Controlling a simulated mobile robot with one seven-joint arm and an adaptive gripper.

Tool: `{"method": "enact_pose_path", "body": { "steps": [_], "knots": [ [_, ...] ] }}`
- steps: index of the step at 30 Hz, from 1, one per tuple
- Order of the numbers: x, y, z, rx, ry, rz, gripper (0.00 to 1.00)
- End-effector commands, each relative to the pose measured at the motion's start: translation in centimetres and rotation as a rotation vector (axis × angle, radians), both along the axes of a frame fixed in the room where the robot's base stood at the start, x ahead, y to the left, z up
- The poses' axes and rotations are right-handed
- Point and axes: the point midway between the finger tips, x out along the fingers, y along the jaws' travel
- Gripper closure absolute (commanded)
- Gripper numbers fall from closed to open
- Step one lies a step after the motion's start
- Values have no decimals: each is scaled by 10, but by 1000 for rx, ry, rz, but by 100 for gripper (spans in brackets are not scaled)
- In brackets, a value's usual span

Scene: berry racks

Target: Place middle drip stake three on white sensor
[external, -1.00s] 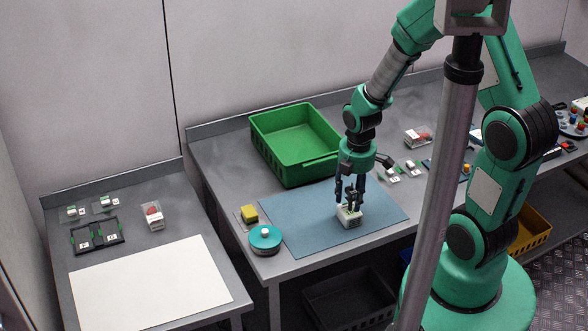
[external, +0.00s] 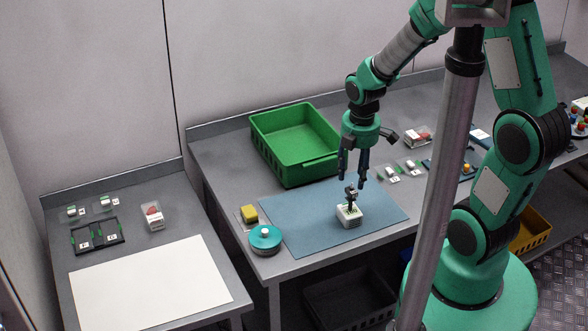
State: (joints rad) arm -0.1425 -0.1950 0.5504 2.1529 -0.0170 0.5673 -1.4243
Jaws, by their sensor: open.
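The white sensor (external: 348,217) is a small white block on the blue mat (external: 290,222). A small dark drip stake (external: 351,194) with a bit of green stands upright on top of it. My gripper (external: 353,182) hangs just above and around the stake's top, fingers pointing down. Its fingers are apart and nothing shows between them. I cannot tell the exact gap between the fingertips and the stake.
A green bin (external: 295,145) stands behind the mat. A yellow block (external: 249,214) and a round teal-lidded container (external: 265,239) sit at the mat's left. Small white items (external: 390,173) lie to the right. A side table on the left holds a white sheet (external: 150,285).

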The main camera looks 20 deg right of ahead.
Motion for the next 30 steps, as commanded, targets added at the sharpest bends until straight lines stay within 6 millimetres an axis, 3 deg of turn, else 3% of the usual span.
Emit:
{"method": "enact_pose_path", "body": {
  "steps": [3,9,30],
  "knots": [
    [-1,0,19,0,-3,0,57],
    [-2,0,34,0,-1,0,57],
    [-2,0,38,0,-1,-1,57]
  ]
}}
